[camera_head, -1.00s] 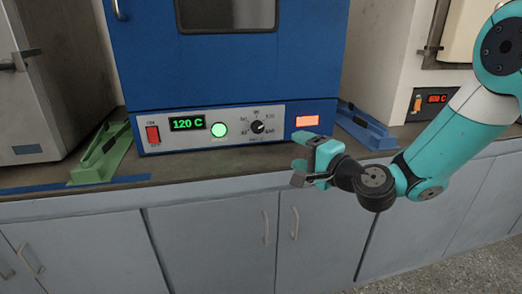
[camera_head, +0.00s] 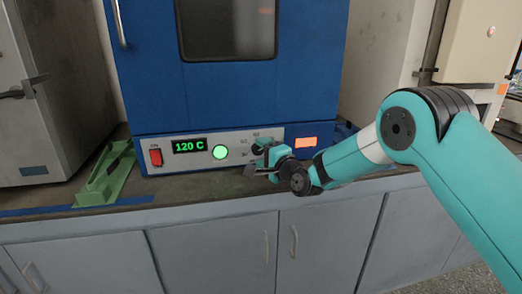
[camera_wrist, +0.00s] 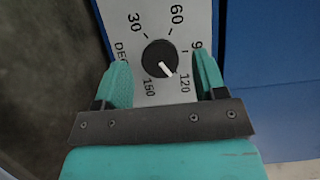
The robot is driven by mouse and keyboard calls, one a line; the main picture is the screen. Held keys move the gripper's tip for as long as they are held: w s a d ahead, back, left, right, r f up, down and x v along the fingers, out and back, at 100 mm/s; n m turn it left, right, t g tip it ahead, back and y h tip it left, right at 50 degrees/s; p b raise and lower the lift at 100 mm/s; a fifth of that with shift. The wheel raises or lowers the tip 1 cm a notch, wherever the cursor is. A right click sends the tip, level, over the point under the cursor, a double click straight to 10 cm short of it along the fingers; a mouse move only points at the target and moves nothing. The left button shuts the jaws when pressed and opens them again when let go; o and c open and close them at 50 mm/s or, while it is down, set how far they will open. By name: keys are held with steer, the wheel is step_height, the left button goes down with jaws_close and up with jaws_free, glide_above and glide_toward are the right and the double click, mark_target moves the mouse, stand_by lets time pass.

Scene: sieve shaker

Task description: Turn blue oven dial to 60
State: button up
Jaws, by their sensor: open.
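The blue oven (camera_head: 215,98) stands on the counter, with a pale control panel along its bottom front. Its green display (camera_head: 189,146) reads 120 C. The black dial (camera_wrist: 160,58) is in the wrist view, with marks 30, 60, 120 and others around it; its white pointer is toward the 120 side. My gripper (camera_head: 258,160) is in front of the panel and hides the dial in the head view. In the wrist view my gripper (camera_wrist: 160,80) is open, with a finger on either side of the dial and visible gaps between; I cannot tell the depth.
A red switch (camera_head: 155,157) and a lit green button (camera_head: 220,152) are on the panel to the left. A green holder (camera_head: 106,176) lies on the counter at left. A grey appliance (camera_head: 40,100) stands further left. The counter front edge is clear.

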steer(key=shift+w+a, duration=0.4)
steer(key=shift+w, duration=0.05)
steer(key=c, duration=0.9)
